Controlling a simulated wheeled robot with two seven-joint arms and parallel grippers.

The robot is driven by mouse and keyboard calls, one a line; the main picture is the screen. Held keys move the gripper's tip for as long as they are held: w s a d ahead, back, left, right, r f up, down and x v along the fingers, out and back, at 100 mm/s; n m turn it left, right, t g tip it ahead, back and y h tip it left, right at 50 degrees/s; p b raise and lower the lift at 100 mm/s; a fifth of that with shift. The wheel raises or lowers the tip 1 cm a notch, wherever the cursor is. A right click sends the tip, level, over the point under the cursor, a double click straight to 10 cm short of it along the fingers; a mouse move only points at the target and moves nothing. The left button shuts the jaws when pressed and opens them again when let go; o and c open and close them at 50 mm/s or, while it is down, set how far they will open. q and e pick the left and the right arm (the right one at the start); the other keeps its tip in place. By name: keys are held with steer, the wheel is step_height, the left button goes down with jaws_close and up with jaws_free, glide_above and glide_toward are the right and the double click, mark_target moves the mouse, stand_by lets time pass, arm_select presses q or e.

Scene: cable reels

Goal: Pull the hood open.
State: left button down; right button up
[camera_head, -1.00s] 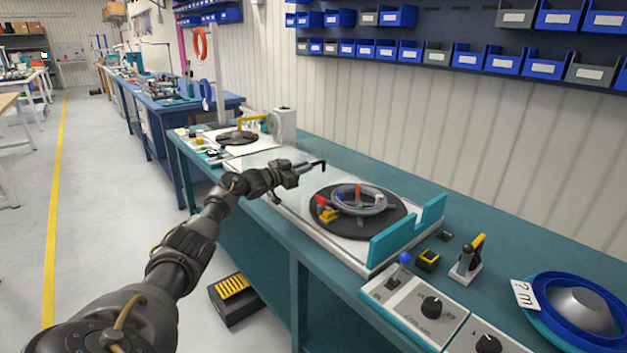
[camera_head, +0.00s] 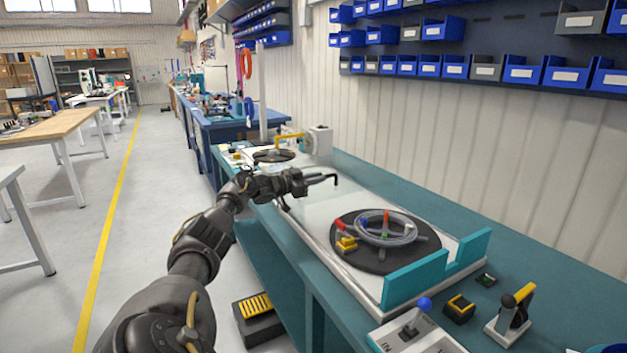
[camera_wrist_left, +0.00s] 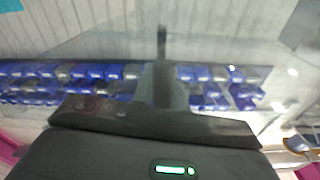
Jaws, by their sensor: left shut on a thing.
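The hood is a clear sheet (camera_head: 318,208), hard to make out, near the reel machine on the teal bench; its outline and tilt are unclear. A thin black hooked bar (camera_head: 326,179), seemingly its handle, is at my left gripper (camera_head: 304,182). The left gripper is shut on this bar, above the far left part of the machine. In the left wrist view a dark upright bar (camera_wrist_left: 162,45) stands in front of the fingers, with a hazy clear surface around it. My right gripper is out of view.
A black turntable (camera_head: 352,262) with a grey cable coil (camera_head: 386,228) is on the machine, behind teal side plates (camera_head: 417,282). A control box (camera_head: 415,335) and a yellow-black lever (camera_head: 515,310) stand nearer. A black pedal (camera_head: 258,318) lies on the floor.

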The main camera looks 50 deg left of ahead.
arm_select(q)
steer(key=shift+d+f, duration=0.15)
steer(key=shift+f, duration=0.05)
